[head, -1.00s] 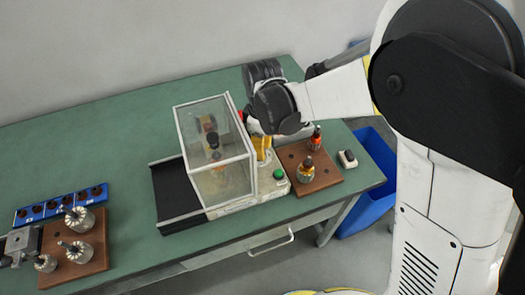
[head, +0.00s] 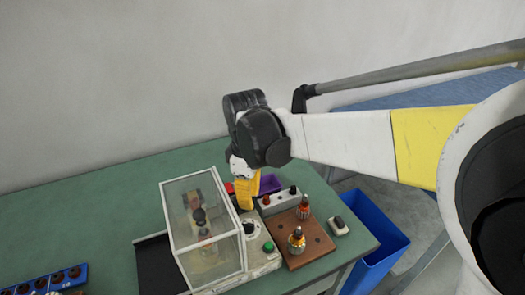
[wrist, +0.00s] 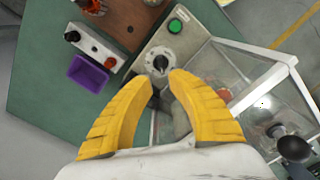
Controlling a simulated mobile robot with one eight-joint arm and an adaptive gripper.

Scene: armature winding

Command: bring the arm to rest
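My gripper (wrist: 157,88) has yellow fingers and hangs above the bench beside the winding machine, pointing down. In the wrist view its fingers are spread with a gap between them and nothing held. The machine's control panel, with a dial (wrist: 158,60) and a green button (wrist: 175,26), lies beyond the fingertips, and I see no contact. In the head view the gripper (head: 245,203) is just right of the machine's clear guard box (head: 205,228). My arm reaches in from the right.
A wooden board (head: 310,250) with two wound armatures stands right of the machine. Behind it are a grey box with knobs (head: 280,203) and a purple bin (head: 268,184). A blue tub (head: 375,240) stands beside the green bench (head: 110,195). A blue rack (head: 45,280) is at lower left.

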